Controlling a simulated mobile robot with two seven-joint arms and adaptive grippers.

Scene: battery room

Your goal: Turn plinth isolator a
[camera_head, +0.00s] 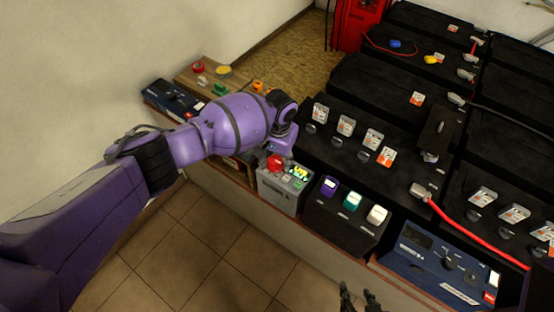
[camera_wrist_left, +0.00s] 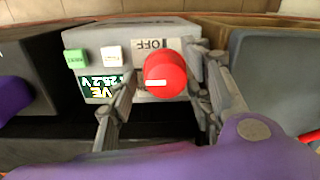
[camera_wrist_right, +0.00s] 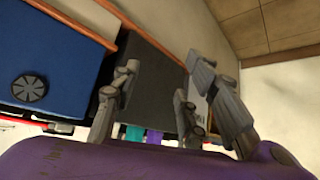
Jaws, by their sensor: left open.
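The isolator is a light grey box (camera_head: 283,194) with a round red knob (camera_head: 275,162), on the low shelf in the head view. In the left wrist view the red knob (camera_wrist_left: 165,75) is near the middle, with an "OFF" label (camera_wrist_left: 152,44) behind it. My left gripper (camera_wrist_left: 162,78) is open, with its fingers on either side of the knob; contact cannot be told. In the head view its fingers are mostly hidden by the wrist. My right gripper (camera_head: 360,298) is at the bottom edge; in the right wrist view its fingers (camera_wrist_right: 160,75) are apart and empty.
Black battery banks (camera_head: 350,150) lie behind.

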